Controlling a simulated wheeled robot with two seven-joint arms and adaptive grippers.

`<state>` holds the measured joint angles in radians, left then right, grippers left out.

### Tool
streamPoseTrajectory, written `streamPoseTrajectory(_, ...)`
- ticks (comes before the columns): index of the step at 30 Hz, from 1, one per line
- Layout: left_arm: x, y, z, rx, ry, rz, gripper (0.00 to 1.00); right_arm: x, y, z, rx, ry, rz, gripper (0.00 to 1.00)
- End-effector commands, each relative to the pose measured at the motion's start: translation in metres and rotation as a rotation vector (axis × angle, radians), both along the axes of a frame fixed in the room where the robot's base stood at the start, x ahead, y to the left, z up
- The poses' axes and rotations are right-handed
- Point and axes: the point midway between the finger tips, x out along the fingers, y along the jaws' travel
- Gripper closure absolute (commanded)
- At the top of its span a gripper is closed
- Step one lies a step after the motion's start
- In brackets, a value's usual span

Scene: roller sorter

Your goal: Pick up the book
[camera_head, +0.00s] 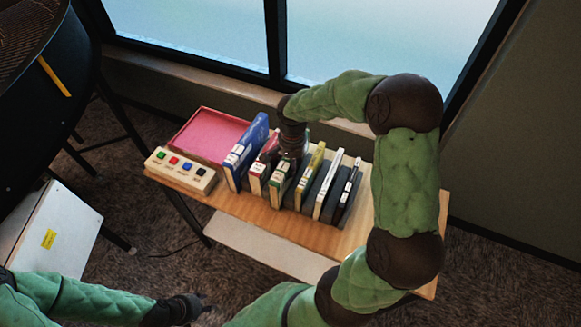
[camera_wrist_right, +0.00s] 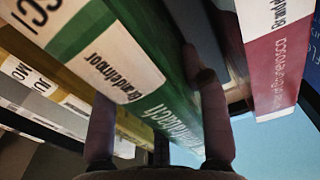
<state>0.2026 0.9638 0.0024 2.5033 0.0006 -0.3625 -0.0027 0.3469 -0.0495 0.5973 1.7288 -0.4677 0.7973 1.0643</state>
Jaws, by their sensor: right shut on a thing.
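A row of upright books stands on the wooden table (camera_head: 262,222). My right gripper (camera_head: 289,156) reaches down from above onto the green book (camera_head: 279,185). In the right wrist view, the two fingers (camera_wrist_right: 158,125) of my right gripper lie on either side of the green book (camera_wrist_right: 166,75), which has a white label, and are shut on it. The book is upright among its neighbours, and the gripper hides part of its top. My left gripper (camera_head: 188,308) is low at the left, away from the table and books; its finger opening is too small to tell.
A blue book (camera_head: 245,155) and a red book (camera_head: 258,178) stand left of the green one. A yellow book (camera_head: 311,172) and a white book (camera_head: 328,187) stand right. A button box (camera_head: 180,171) and pink tray (camera_head: 208,135) sit at the table's left.

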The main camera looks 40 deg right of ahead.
Motion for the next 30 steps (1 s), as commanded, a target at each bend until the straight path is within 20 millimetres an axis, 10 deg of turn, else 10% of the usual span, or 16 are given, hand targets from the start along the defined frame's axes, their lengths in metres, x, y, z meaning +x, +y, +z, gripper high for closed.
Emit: streamPoseTrajectory(30, 0.0, 0.0, 0.02, 0.0, 0.0, 0.0, 0.6, 0.001, 0.0, 0.102, 0.0, -0.002, 0.0, 1.0)
